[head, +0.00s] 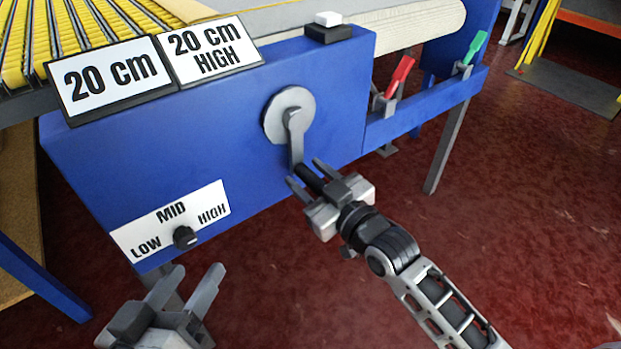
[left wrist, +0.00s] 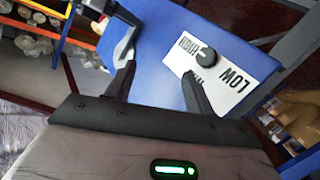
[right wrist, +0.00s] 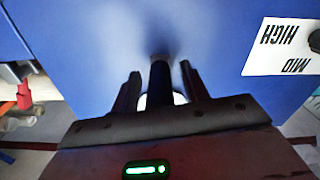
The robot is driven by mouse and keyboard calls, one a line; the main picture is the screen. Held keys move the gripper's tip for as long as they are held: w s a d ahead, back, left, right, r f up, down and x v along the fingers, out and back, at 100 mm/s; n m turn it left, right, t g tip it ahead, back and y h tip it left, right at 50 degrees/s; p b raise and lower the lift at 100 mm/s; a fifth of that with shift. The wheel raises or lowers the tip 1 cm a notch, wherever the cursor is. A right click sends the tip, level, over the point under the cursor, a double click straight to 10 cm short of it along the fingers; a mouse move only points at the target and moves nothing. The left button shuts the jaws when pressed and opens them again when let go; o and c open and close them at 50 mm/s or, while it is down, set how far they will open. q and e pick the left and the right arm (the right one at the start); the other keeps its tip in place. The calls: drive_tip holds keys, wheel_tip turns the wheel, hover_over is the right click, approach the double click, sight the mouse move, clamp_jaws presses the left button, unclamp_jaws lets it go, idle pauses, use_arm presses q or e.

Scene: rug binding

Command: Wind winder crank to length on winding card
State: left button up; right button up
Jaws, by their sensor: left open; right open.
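The winder crank (head: 296,135) is a grey arm on a round disc on the blue housing (head: 235,100), hanging nearly straight down. Its black handle (right wrist: 160,82) lies between the fingers of my right gripper (head: 304,172), which is open with gaps showing on both sides. Two white cards sit on the housing's top left: one reads "20 cm" (head: 110,78), the other "20 cm HIGH" (head: 210,50). My left gripper (head: 197,272) is open and empty, below the LOW/MID/HIGH plate (head: 172,216). The plate's black knob (head: 185,237) also shows in the left wrist view (left wrist: 207,57); its setting is unclear.
A black-and-white button block (head: 328,28) sits on the housing's top right. A red lever (head: 400,75) and a green lever (head: 475,47) stand on the blue rail. A cream roll (head: 420,22) lies behind. The red floor (head: 510,190) is open at the right.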

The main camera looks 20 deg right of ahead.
use_arm(q)
drive_tip(key=shift+r, duration=0.1)
use_arm(e)
clamp_jaws()
drive_tip(key=shift+a+r+p, duration=0.1)
drive_tip(key=shift+p, duration=0.25)
drive_tip(key=shift+s+a+r+m+p, duration=0.1)
drive_tip(key=shift+a+m+p, duration=0.15)
drive_tip(key=shift+p, duration=0.25)
drive_tip(key=shift+a+m+p, duration=0.15)
drive_tip(key=shift+m+p, duration=0.1)
drive_tip(key=shift+p, duration=0.05)
use_arm(q)
drive_tip(key=shift+a+f+m+y, duration=0.25)
drive_tip(key=shift+f+m+y, duration=0.05)
drive_tip(key=shift+m+y, duration=0.1)
use_arm(e)
drive_tip(key=shift+s+a+f, duration=0.1)
drive_tip(key=shift+f, duration=0.1)
unclamp_jaws()
